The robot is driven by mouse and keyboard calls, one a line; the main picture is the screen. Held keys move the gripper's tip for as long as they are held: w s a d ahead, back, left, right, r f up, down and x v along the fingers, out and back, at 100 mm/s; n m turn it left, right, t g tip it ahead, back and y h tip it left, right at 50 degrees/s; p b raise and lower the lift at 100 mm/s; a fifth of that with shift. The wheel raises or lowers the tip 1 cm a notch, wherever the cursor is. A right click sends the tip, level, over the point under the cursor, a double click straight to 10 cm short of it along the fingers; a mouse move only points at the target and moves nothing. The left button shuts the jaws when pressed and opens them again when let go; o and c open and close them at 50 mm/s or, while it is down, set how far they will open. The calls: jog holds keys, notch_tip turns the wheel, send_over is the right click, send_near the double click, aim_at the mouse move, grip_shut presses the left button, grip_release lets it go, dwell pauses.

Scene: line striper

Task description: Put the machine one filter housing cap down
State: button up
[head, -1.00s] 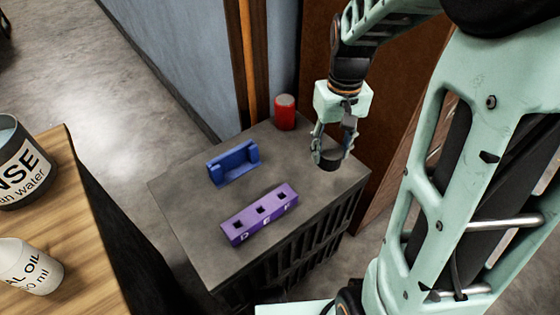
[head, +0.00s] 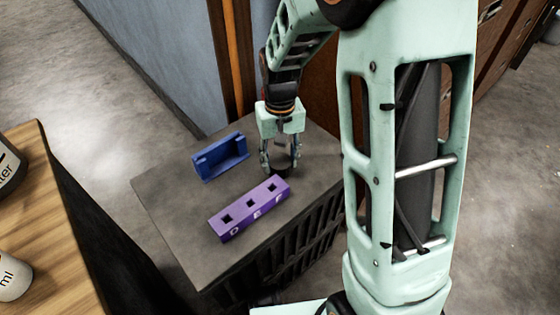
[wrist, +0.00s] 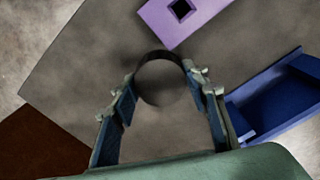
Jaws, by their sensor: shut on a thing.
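The filter housing cap (wrist: 160,80) is a dark, round piece with a black rim, seen in the wrist view between my fingertips. My gripper (wrist: 160,88) is shut on it, with a finger on either side. In the head view my gripper (head: 280,164) points down over the grey top of the black crate-like stand (head: 170,205). The dark cap (head: 281,160) shows partly between the fingers, low over that top. I cannot tell whether it touches the surface.
A purple block (head: 249,208) with square holes and letters lies close in front of my gripper. A blue open holder (head: 220,157) is to its left. A wooden table (head: 50,215) with containers stands at the left. The stand's left and front top is bare.

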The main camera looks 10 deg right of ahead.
jog(key=o, duration=0.9)
jog(key=shift+f, duration=0.1)
jog(key=o, duration=0.4)
jog(key=shift+c, duration=0.2)
